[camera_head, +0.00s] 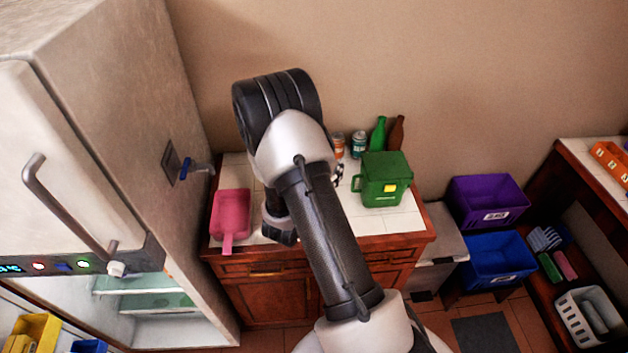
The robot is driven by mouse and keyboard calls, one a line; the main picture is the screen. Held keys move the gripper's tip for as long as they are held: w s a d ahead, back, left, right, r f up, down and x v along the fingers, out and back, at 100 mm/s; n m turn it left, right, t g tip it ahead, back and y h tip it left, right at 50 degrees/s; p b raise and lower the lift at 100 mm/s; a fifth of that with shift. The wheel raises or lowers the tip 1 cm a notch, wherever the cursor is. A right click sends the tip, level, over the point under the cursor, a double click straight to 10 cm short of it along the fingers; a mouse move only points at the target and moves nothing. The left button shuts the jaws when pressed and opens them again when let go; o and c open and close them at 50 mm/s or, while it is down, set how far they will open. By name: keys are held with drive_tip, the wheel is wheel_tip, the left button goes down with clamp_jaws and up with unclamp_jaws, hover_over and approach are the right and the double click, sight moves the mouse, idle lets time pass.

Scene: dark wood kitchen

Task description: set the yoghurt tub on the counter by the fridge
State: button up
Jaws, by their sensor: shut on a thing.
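The counter (400,222) by the fridge (110,85) has a white tiled top and wooden doors. My arm reaches over it and covers its middle. Only a small dark part of my gripper (338,172) shows at the right edge of my forearm, left of the green container. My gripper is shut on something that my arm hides. I cannot make out the yoghurt tub anywhere; whether anything touches the tiles behind my arm is hidden too.
A pink scoop-like tray (231,212) lies at the counter's left. A green container (384,180) stands at the right, with two bottles (378,134) and two cans (358,144) behind. Purple (488,200) and blue bins (497,262) stand further right.

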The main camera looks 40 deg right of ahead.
drive_tip(key=shift+s+d+f, duration=0.1)
drive_tip(key=shift+s+d, duration=0.1)
drive_tip(key=shift+d, duration=0.3)
drive_tip(key=shift+s+d, duration=0.2)
drive_tip(key=shift+d, duration=0.3)
drive_tip(key=shift+w+f+b, duration=0.1)
drive_tip(key=shift+f+b, duration=0.85)
drive_tip(key=shift+f, duration=8.7)
drive_tip(key=shift+f, duration=0.15)
drive_tip(key=o, duration=1.3)
drive_tip(key=shift+c, duration=0.2)
